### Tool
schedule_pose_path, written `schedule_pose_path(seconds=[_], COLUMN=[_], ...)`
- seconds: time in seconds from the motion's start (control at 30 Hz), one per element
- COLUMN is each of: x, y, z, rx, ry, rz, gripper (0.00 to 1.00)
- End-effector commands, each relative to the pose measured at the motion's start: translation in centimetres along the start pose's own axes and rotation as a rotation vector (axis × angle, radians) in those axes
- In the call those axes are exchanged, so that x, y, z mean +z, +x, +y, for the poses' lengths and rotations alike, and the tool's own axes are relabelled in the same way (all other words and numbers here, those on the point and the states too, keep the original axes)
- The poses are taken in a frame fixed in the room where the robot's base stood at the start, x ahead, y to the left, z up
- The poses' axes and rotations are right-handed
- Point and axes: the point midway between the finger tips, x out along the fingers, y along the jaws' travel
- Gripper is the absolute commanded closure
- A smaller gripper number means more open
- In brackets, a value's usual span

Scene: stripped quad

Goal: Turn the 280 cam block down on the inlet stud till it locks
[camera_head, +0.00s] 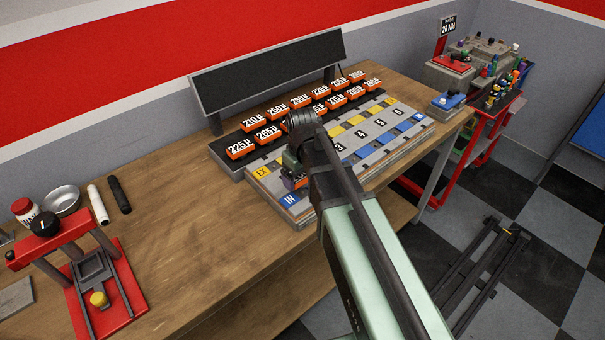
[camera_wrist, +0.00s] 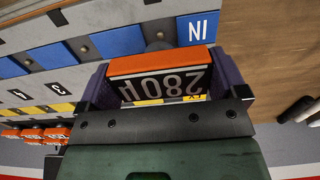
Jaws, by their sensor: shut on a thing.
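The orange 280 cam block (camera_wrist: 160,64) is between the two purple fingers of my gripper (camera_wrist: 160,78), which is shut on it. Its white "280µ" label reads upside down in the wrist view. In the head view my gripper (camera_head: 296,172) is over the near left end of the grey board (camera_head: 268,196), and the block is mostly hidden. The blue IN tile (camera_wrist: 196,29) lies just beyond the block in the wrist view. A dark stud (camera_wrist: 159,45) shows close to the block's far edge. I cannot tell whether the block is seated on a stud.
A rack of orange numbered blocks (camera_head: 265,133) stands behind the board, below a dark panel (camera_head: 268,73). A red press (camera_head: 106,291) stands at the left of the wooden bench (camera_head: 190,215). Bare bench lies between press and board. A red cart (camera_head: 484,122) stands at right.

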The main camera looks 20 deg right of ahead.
Motion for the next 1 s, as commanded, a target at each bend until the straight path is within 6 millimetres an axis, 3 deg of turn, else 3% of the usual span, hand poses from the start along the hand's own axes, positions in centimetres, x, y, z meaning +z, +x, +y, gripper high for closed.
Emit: schedule_pose_path(seconds=[0.03, 0.4, 0.47, 0.93, 0.97, 1.0], x=[0.0, 0.0, 0.0, -0.1, -0.1, -0.1], y=[1.1, 4.6, 4.1, 4.0, 4.0, 4.0], z=[0.0, 0.0, 0.0, -0.1, -0.1, -0.1], rx=[0.000, 0.000, 0.000, 0.000, 0.000, 0.000], ry=[0.000, 0.016, 0.190, 1.404, 1.416, 1.411], rz=[0.000, 0.000, 0.000, 0.001, 0.001, 0.001], gripper=[0.35, 0.35, 0.39, 0.39, 0.06, 0.00])
